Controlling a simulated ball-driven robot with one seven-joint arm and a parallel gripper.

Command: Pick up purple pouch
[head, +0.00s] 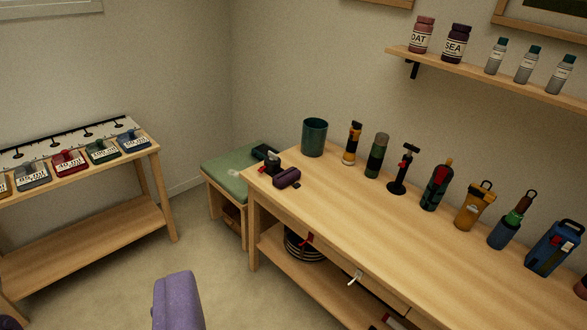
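A small dark purple pouch (287,178) lies on the near left end of the long wooden workbench (385,225). It sits close to the bench's left front corner. Nothing is seen touching it from above. My gripper's fingers cannot be made out in this view. A smooth lavender shape (178,302) rises from the bottom edge, left of the middle; I cannot tell what it is. It is well apart from the pouch in the picture.
A teal cup (314,138) and several bottles and tools line the bench's back. A green-topped stool (228,172) adjoins the bench. A wooden rack (85,225) stands left. Floor between is clear.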

